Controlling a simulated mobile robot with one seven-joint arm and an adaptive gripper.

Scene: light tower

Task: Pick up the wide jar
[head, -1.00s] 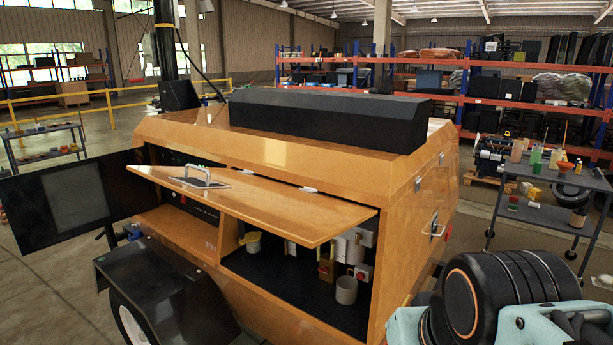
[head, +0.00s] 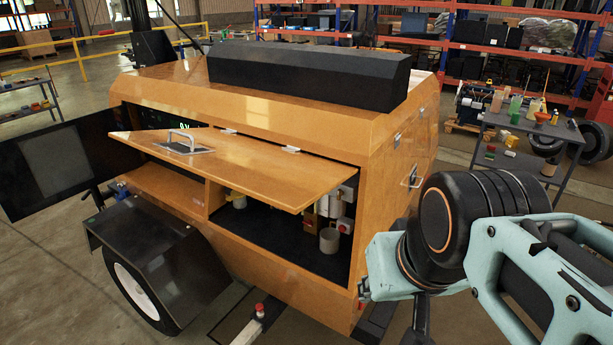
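Inside the open compartment of the orange light tower (head: 290,248), a plain pale grey-beige cylindrical jar (head: 330,241) stands upright on the dark floor, near the right end. A smaller cream-yellow container (head: 238,201) is further left, partly hidden by the raised door. I cannot tell for certain which is the wide jar; the grey-beige one looks wider. My arm, teal with black joints, fills the right side of the picture, outside the compartment. My gripper's fingers do not show.
The raised door panel (head: 250,168) overhangs the compartment opening. A black fender (head: 150,245) and wheel stick out at the left front. Switch boxes with red parts (head: 344,225) are behind the jar. A grey cart (head: 520,130) with bottles stands at the back right.

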